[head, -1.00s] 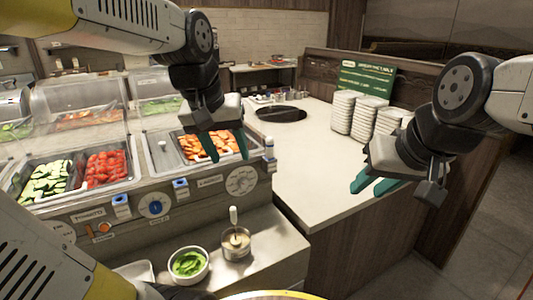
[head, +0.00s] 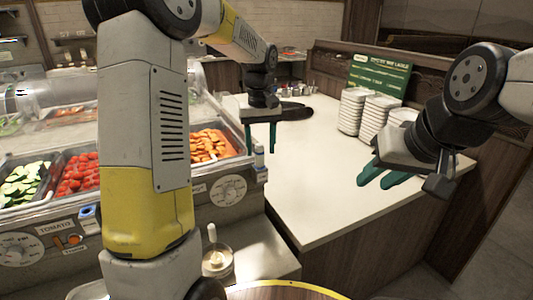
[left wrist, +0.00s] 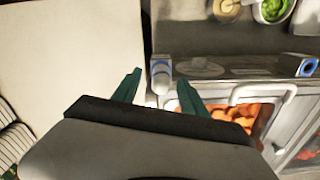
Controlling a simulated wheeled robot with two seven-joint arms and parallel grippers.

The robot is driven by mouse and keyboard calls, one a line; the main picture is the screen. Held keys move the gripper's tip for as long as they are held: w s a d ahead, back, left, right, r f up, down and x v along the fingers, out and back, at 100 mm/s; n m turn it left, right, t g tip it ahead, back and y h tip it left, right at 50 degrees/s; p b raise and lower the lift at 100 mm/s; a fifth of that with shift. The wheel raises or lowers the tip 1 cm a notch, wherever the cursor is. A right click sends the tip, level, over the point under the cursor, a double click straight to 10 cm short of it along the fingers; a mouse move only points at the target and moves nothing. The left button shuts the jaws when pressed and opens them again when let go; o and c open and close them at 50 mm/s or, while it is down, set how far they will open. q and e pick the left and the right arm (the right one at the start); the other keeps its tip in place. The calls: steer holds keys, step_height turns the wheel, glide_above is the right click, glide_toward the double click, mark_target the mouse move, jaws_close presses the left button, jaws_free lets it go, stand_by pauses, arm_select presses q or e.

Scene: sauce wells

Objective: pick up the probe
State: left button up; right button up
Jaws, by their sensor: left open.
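A small white and blue upright piece (head: 258,162) sits at the right front corner of the food counter. I take it for the probe in its holder, but cannot make out the parts. In the left wrist view its white top and blue band (left wrist: 161,74) show between the fingertips. My left gripper (head: 261,143) is open and points down above it, with nothing held. Its fingers also show in the left wrist view (left wrist: 159,84). My right gripper (head: 376,179) is open and empty over the front right of the pale worktop.
Pans of cucumber (head: 22,185), tomato (head: 78,172) and orange slices (head: 208,146) lie behind the counter front. A pot (head: 218,262) with a white-handled utensil stands below. White plate stacks (head: 352,110) stand on the worktop (head: 320,190), whose middle is clear.

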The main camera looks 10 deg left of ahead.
mark_target(260, 156)
arm_select(q)
steer(key=shift+a+f, duration=0.1)
steer(key=shift+f, duration=1.8)
jaws_close()
steer(key=shift+r, duration=0.1)
